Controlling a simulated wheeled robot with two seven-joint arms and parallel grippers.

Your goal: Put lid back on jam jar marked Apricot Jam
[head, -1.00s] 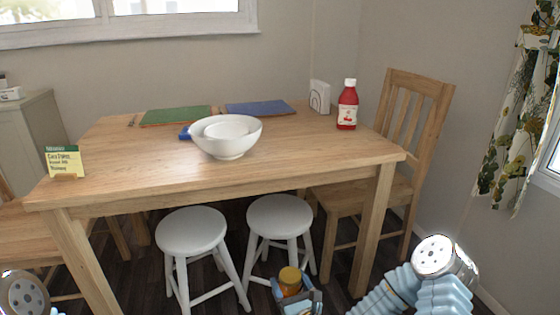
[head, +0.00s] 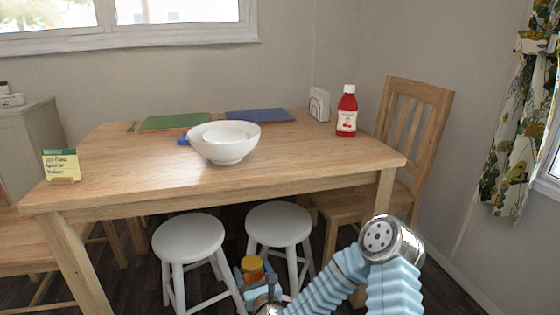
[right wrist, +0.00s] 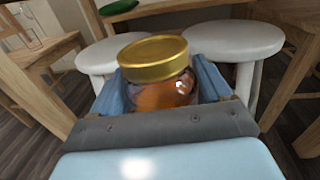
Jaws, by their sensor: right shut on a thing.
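An amber glass jar with a gold lid on top (right wrist: 153,58) is between the blue fingers of my right gripper (right wrist: 160,88). The gripper is shut on the jar, which looks roughly upright. In the head view the jar (head: 252,265) shows in my right gripper (head: 257,281), low in front of the stools and below the tabletop. No label on it can be read. A small yellow and green card (head: 62,165) stands at the table's left end; its print is too small to read surely. My left gripper is not in view.
The wooden table (head: 130,185) holds a white bowl (head: 222,148), green and blue mats, a red bottle (head: 347,112) and a white holder. Its front middle is clear. Two white stools (head: 188,237) stand under its front edge, a chair (head: 410,120) at the right.

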